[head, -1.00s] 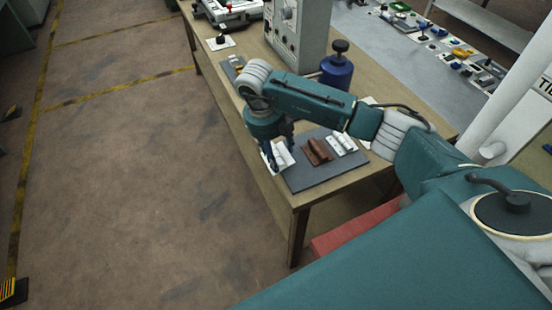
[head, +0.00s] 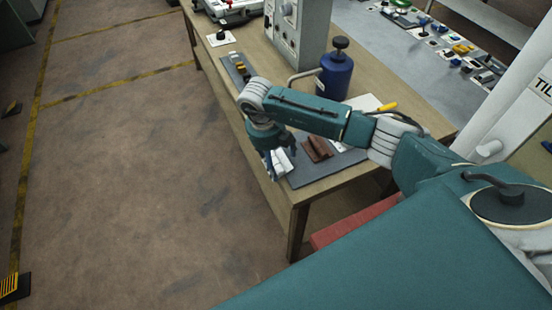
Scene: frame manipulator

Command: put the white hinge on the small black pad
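A white hinge-like piece (head: 283,162) lies at the left end of a dark grey mat (head: 325,172), near the table's front edge. My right gripper (head: 279,162) is right at this piece, pointing down, its dark fingers next to it. I cannot tell whether they grip it. A brown piece (head: 318,148) lies to its right on the mat. My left gripper is out of view.
A blue canister (head: 335,75) with a black knob stands behind my forearm, beside a grey control box (head: 297,35). A white plate with a black knob (head: 220,38) lies farther back. A yellow-handled tool (head: 387,106) lies right of the canister. Open floor is left of the table.

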